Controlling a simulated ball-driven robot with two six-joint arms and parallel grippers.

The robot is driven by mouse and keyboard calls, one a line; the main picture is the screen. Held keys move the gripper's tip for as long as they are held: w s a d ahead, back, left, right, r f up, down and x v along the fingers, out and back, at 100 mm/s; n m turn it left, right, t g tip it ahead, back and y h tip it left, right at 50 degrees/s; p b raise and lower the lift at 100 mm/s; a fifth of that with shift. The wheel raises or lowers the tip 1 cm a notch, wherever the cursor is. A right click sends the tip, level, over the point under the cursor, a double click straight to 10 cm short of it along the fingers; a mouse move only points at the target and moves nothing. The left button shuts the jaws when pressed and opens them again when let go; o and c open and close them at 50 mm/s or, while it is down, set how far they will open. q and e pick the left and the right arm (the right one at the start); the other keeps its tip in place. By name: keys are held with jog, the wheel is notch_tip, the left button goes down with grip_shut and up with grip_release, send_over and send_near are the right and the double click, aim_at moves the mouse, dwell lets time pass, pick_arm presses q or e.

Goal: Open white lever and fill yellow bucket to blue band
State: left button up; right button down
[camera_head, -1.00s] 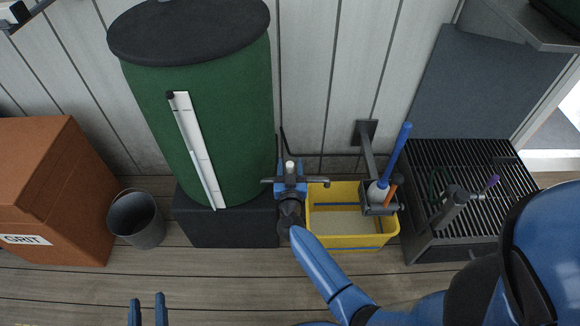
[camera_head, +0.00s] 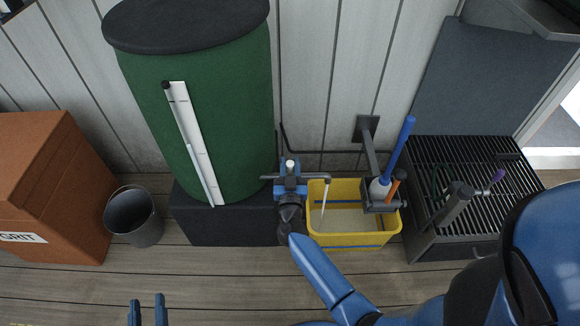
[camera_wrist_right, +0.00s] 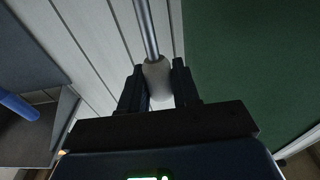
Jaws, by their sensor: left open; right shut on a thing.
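The yellow bucket (camera_head: 350,240) stands on the floor right of the green barrel (camera_head: 205,110), with a blue band (camera_head: 347,246) low on its side. A pale stream of water (camera_head: 324,200) falls into it from the end of the dark tap spout (camera_head: 318,178). My right gripper (camera_head: 289,178) is shut on the white lever, whose white tip (camera_head: 289,164) shows between its fingers; the lever also shows in the right wrist view (camera_wrist_right: 157,80). The water level against the band is hard to tell. My left gripper (camera_head: 147,308) is open and empty at the bottom edge.
A bracket (camera_head: 380,205) holding a blue-handled brush (camera_head: 400,155) overhangs the bucket's right side. A slatted metal rack (camera_head: 470,170) stands right of it. A grey bin (camera_head: 133,216) and an orange grit box (camera_head: 55,190) are at left. The front floor is clear at centre left.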

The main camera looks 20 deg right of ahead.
jog(key=s+t+b, duration=0.1)
jog(key=b, duration=0.1)
jog(key=s+f+t+b, duration=0.1)
jog(key=b, duration=0.2)
jog(key=s+a+t+h+b, duration=0.1)
jog(key=b, duration=0.1)
jog(key=shift+s+f+t, duration=0.3)
jog(key=shift+s+f, duration=0.1)
jog(key=shift+s+a+t+b, duration=0.2)
jog(key=shift+s+t+b, duration=0.25)
jog(key=shift+b, duration=0.7)
jog(key=c, duration=0.9)
grip_release()
jog(key=shift+r, duration=0.1)
jog(key=shift+c, duration=0.2)
jog(key=shift+s, duration=0.1)
jog(key=p+v, duration=0.2)
jog(key=v, duration=0.9)
